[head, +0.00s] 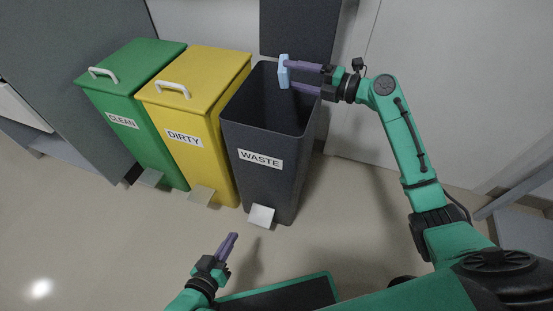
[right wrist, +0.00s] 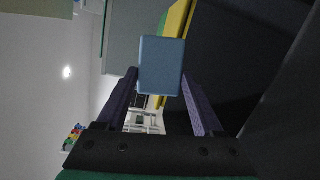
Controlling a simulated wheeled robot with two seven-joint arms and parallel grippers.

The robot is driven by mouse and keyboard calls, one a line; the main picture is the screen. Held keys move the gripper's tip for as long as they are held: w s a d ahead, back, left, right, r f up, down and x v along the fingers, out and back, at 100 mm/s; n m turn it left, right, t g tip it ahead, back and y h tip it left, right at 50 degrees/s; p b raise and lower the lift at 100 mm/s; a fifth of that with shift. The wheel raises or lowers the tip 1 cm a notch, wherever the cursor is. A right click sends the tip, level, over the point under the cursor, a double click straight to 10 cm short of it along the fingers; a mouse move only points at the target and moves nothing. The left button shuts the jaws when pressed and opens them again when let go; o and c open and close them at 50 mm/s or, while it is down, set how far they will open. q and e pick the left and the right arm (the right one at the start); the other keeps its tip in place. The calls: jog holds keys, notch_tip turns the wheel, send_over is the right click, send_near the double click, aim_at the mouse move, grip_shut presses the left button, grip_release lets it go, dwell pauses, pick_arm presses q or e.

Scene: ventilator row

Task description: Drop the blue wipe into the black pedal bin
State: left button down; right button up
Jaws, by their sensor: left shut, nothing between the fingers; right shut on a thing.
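The blue wipe (head: 284,72) is a small light-blue block held at the fingertips of my right gripper (head: 294,77). It also shows in the right wrist view (right wrist: 161,66), between the two purple fingers. The black pedal bin (head: 261,160), labelled WASTE, stands open with its lid raised behind it. In the head view the wipe and right gripper overlap the bin's back right opening; their height above the rim is hard to tell. My left gripper (head: 231,240) is shut and empty, low in the picture, in front of the bin's pedal (head: 261,216).
A yellow bin (head: 195,95) labelled DIRTY and a green bin (head: 130,85) labelled CLEAN stand to the left with closed lids. A pale wall is behind. The floor (head: 90,235) at the front left is clear.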

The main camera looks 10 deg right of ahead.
jog(key=o, duration=1.2)
jog(key=v, duration=1.4)
jog(key=shift+s+d, duration=0.15)
jog(key=shift+s, duration=0.1)
